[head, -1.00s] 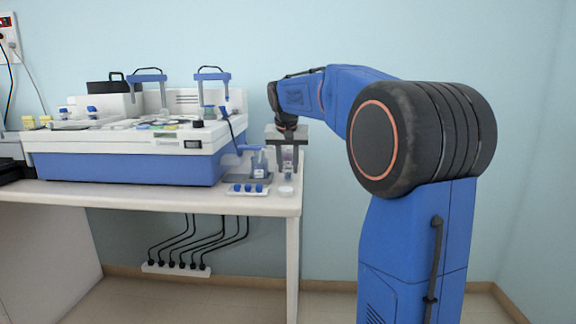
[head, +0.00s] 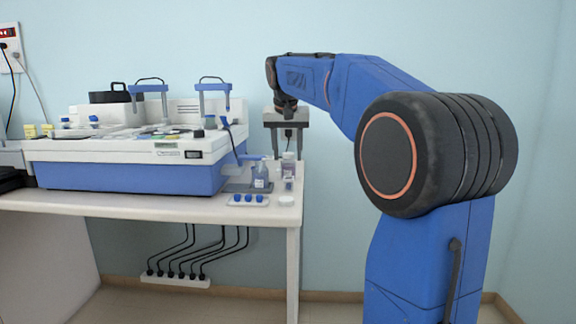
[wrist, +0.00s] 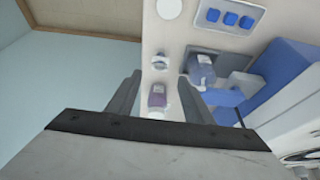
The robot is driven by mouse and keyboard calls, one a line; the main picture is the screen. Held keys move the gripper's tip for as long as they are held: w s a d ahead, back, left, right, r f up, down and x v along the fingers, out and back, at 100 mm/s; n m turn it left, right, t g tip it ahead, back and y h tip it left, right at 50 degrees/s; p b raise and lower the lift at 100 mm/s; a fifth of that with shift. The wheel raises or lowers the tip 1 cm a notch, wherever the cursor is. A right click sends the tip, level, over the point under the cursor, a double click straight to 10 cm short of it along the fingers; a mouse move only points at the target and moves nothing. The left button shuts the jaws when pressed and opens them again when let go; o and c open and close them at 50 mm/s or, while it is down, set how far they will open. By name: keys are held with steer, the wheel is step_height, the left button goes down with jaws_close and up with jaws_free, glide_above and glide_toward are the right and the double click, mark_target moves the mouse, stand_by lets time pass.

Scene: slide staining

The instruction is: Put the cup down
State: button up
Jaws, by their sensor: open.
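My gripper (head: 285,155) is open, pointing down above the table's right end. In the wrist view its two fingers (wrist: 158,84) are apart with nothing clamped between them. A small vessel with purple contents (wrist: 157,97) stands below, between the fingers in that view; it also shows under the gripper in the head view (head: 288,165). A small round clear container (wrist: 160,62) stands just in front of it, also in the head view (head: 288,183). I cannot tell for sure which of these two is the cup. Both appear upright on the table.
A wash bottle (head: 260,176) stands close left on a grey tray (head: 237,188). A white rack with blue caps (head: 248,201) and a white round dish (head: 286,201) lie in front. The large staining machine (head: 130,165) fills the left. The table's right edge (head: 299,205) is close.

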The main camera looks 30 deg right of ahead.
steer(key=shift+v, duration=1.4)
steer(key=s+a+f+n, duration=0.1)
steer(key=s+a+f, duration=0.25)
steer(key=s, duration=0.25)
steer(key=s+a+f+n+y, duration=0.1)
steer(key=s+a+f, duration=0.2)
steer(key=s+f, duration=0.15)
steer(key=s+a+f+n, duration=0.1)
steer(key=s+a+f, duration=0.2)
steer(key=s, duration=0.4)
steer(key=s+a+f+n, duration=0.2)
steer(key=s+f, duration=0.7)
steer(key=f, duration=0.1)
steer(key=s+a+f+n+t+y, duration=0.1)
steer(key=s+a+f, duration=0.2)
steer(key=s+f, duration=0.6)
steer(key=shift+s+a+f+n+y, duration=0.2)
steer(key=shift+a+f+n+y, duration=0.15)
steer(key=shift+f, duration=0.35)
